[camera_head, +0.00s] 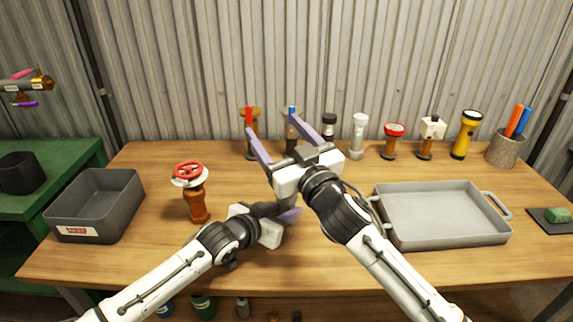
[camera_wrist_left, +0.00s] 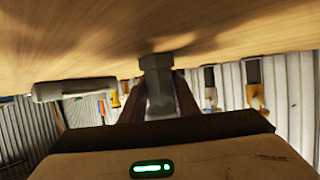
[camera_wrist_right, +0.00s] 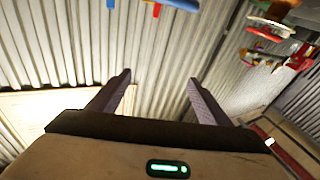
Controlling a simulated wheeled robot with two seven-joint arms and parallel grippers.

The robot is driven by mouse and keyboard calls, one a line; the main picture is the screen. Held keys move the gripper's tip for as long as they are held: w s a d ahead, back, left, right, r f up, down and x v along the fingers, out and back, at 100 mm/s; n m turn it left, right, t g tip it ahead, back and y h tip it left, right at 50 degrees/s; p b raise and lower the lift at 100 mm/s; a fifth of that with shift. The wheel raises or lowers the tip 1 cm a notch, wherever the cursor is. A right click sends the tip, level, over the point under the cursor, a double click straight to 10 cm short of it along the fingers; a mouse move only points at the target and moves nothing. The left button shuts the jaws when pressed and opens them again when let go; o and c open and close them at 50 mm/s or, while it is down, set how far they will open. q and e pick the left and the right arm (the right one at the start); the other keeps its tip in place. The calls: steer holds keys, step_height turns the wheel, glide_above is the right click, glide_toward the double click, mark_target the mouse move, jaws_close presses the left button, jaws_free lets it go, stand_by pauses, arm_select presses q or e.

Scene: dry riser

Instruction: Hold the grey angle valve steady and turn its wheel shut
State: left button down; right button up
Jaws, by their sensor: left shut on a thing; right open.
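My left gripper (camera_head: 287,213) is low over the middle of the table. In the left wrist view, which shows the table at the top, it (camera_wrist_left: 158,88) is shut on a grey body with a hexagonal end (camera_wrist_left: 160,98), likely the grey angle valve, close to the tabletop. In the head view my right gripper and arm hide that body, and no wheel of it shows in any view. My right gripper (camera_head: 272,127) is open and empty, above and beyond the left one. Its spread fingers also show in the right wrist view (camera_wrist_right: 158,80), with only wall between them.
An orange-brown valve with a red wheel (camera_head: 197,196) stands left of my left gripper. A dark grey bin (camera_head: 100,205) is at the far left. A grey tray (camera_head: 440,212) lies at the right. Several fittings and flashlights, including a yellow flashlight (camera_head: 465,135), line the back.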

steer(key=d+f+n+g+y, duration=0.1)
steer(key=s+d+f+n+g+y, duration=0.1)
steer(key=f+y, duration=0.1)
steer(key=s+d+f+n+g+y, duration=0.1)
steer(key=f+n+g, duration=0.1)
steer(key=shift+s+d+f+y, duration=0.2)
steer(key=shift+d+y, duration=0.1)
steer(key=shift+d, duration=0.1)
steer(key=s+d+f+g+y, duration=0.1)
steer(key=s+d+f+g, duration=0.3)
steer(key=d, duration=0.4)
steer(key=shift+n, duration=0.3)
steer(key=x, duration=1.2)
steer(key=shift+w, duration=0.3)
steer(key=shift+c, duration=0.5)
steer(key=shift+d, duration=0.1)
steer(key=c, duration=1)
steer(key=shift+t, duration=0.4)
